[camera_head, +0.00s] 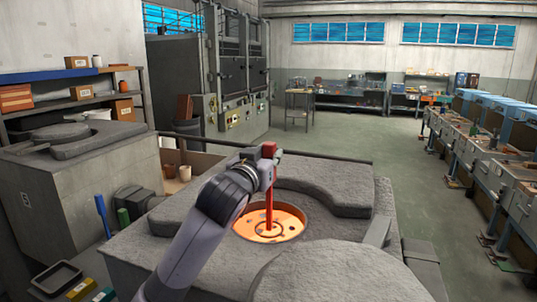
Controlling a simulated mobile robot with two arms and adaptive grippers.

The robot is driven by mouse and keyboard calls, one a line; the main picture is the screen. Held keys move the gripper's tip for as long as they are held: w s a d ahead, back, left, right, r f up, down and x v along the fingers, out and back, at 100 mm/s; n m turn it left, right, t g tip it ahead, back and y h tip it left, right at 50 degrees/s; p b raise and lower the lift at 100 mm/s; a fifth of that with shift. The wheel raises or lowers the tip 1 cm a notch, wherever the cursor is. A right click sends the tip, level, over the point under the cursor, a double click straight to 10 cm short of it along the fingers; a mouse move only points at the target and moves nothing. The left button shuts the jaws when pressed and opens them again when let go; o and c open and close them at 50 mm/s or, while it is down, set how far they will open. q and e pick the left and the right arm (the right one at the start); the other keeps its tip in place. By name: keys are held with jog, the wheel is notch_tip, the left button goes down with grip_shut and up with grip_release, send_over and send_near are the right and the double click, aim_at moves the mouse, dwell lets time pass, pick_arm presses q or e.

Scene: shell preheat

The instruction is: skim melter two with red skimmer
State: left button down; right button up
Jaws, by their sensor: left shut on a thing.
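The melter (150,248) in front of me is a rough grey block with a round opening. Glowing orange melt (284,224) with dark specks on it shows in the opening. My left gripper (266,172) is above the opening, shut on the red skimmer (269,150), which stands upright. The skimmer's shaft runs down towards the melt. No number is legible on this melter. My right gripper is not in view.
A dark tray (57,279) lies at the lower left. Another grey melter (60,195) stands at the left. A round grey lid (340,275) fills the front. Open floor (360,140) lies beyond.

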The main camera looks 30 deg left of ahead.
pick_arm(q)
jog(key=s+d, duration=0.2)
jog(key=s, duration=0.1)
jog(key=shift+d+r+p, duration=0.1)
jog(key=shift+d+p, duration=0.1)
jog(key=shift+p, duration=0.15)
jog(key=shift+w, duration=0.15)
jog(key=p+x, duration=0.1)
jog(key=x, duration=0.5)
jog(key=shift+w, duration=0.15)
dwell(0.5)
jog(key=shift+a, duration=0.15)
jog(key=shift+s+a+p, duration=0.15)
jog(key=shift+s+a, duration=0.1)
jog(key=shift+a, duration=0.85)
jog(key=shift+s+a+p, duration=0.15)
jog(key=shift+s+a, duration=0.1)
jog(key=shift+a, duration=0.85)
